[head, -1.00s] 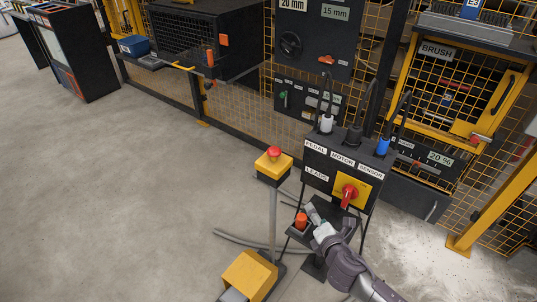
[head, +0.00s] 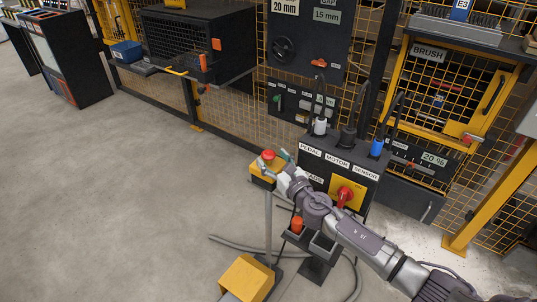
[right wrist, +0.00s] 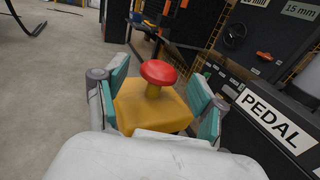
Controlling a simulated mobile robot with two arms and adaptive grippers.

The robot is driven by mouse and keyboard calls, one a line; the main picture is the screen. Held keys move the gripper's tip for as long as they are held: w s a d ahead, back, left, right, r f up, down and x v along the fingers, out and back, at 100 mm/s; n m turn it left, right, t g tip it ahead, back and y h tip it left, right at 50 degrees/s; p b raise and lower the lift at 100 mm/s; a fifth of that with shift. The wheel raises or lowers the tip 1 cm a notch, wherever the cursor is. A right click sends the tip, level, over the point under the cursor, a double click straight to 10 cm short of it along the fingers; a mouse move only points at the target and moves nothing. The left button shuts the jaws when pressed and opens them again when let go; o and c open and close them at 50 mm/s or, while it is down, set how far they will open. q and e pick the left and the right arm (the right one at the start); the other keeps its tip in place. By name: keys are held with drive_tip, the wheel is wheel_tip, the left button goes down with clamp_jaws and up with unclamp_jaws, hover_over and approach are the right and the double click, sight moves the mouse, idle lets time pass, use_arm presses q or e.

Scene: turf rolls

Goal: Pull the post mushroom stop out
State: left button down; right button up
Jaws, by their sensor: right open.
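The mushroom stop (head: 268,155) is a red cap on a yellow box (head: 260,173) at the top of a grey post (head: 268,220). In the right wrist view the red cap (right wrist: 158,72) stands on a short yellow stem above the yellow box (right wrist: 150,108). My right gripper (head: 275,160) is at the post's head, open. In the right wrist view its teal-padded fingers (right wrist: 160,98) stand on either side of the box, with the cap ahead between them. Contact with the cap does not show. My left gripper is not in view.
The black panel with PEDAL, MOTOR and SENSOR plugs (head: 338,165) stands close right of the post, with a red rotary switch (head: 345,194). A yellow pedal (head: 247,278) and grey cables lie on the floor. Open floor (head: 110,190) is to the left.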

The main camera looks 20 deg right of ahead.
drive_tip(key=shift+x, duration=1.45)
drive_tip(key=shift+c, duration=0.4)
clamp_jaws()
